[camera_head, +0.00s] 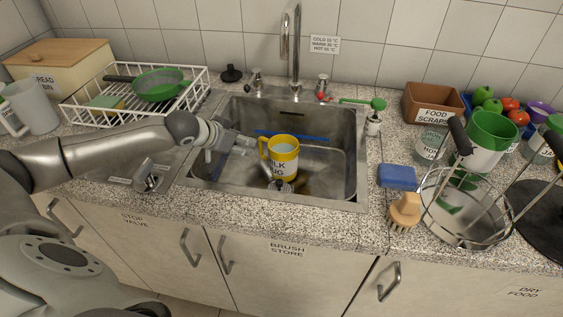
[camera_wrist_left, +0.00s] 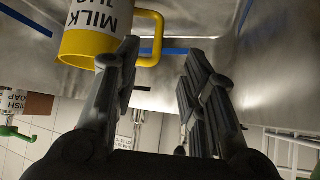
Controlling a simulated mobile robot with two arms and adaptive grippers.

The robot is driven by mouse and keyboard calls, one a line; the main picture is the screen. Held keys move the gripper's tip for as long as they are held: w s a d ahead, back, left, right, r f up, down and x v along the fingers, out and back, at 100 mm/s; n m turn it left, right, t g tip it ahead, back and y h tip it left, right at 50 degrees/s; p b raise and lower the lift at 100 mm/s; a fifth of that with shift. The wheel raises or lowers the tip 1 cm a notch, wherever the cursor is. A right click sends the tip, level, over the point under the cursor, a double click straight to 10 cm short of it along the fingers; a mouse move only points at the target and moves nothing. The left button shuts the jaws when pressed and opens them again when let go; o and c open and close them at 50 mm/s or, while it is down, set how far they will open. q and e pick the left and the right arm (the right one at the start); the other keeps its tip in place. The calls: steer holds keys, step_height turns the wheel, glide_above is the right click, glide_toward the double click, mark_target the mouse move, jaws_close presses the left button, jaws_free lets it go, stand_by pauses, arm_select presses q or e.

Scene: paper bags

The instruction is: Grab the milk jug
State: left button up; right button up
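The milk jug (camera_head: 284,160) is a yellow and white mug-like jug with black lettering. It stands upright in the steel sink basin, its yellow handle toward the left. My left gripper (camera_head: 258,164) reaches into the sink from the left and is close beside the handle side. In the left wrist view the jug (camera_wrist_left: 88,42) is upside down at the upper left. Its handle shows beyond the tip of the left-hand finger. The fingers of my left gripper (camera_wrist_left: 158,60) are apart with nothing held between them. Whether a finger touches the handle is unclear. My right gripper is not in view.
The steel sink (camera_head: 335,185) has walls close around the jug, and a tall faucet (camera_head: 292,45) stands behind it. A blue sponge (camera_head: 397,177), a brush (camera_head: 405,210) and a wire rack (camera_head: 465,205) are on the right. A dish rack (camera_head: 140,95) stands at left.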

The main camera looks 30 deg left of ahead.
arm_select(q)
steer(key=shift+x, duration=5.2)
steer(key=shift+s+f, duration=0.15)
steer(key=shift+f, duration=0.05)
jaws_close()
